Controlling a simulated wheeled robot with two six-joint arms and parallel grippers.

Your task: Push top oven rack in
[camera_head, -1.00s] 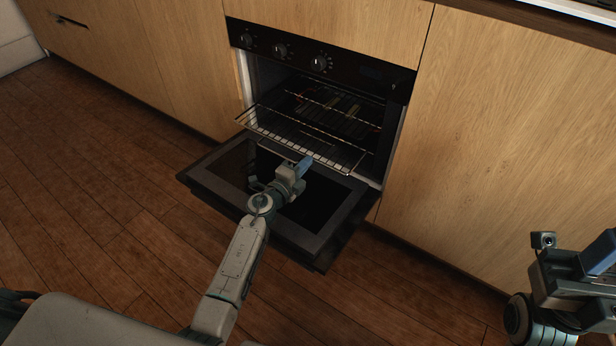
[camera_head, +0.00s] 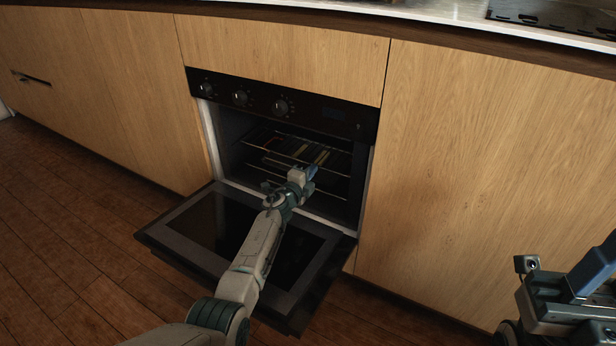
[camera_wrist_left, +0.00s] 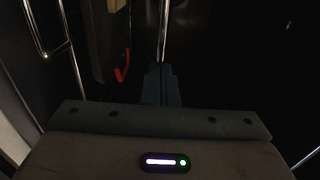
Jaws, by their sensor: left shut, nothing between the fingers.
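The oven (camera_head: 222,150) has its door (camera_head: 190,222) folded down open. The top oven rack (camera_head: 262,148) shows as thin shiny wires inside the dark cavity and no longer juts out over the door. My left gripper (camera_head: 319,160) is shut and empty, reaching over the door into the cavity at the rack's level. In the left wrist view its closed blue fingertips (camera_wrist_left: 161,70) are by a bright metal bar (camera_wrist_left: 163,30); I cannot tell whether they touch. My right gripper (camera_head: 592,268) is at the right edge, partly cut off, away from the oven.
The oven's control panel (camera_head: 300,108) with knobs is just above the cavity opening. Wooden cabinet fronts (camera_head: 460,170) flank the oven. A worktop with a dark hob (camera_head: 560,18) is above. The wooden floor (camera_head: 70,230) at the left is clear.

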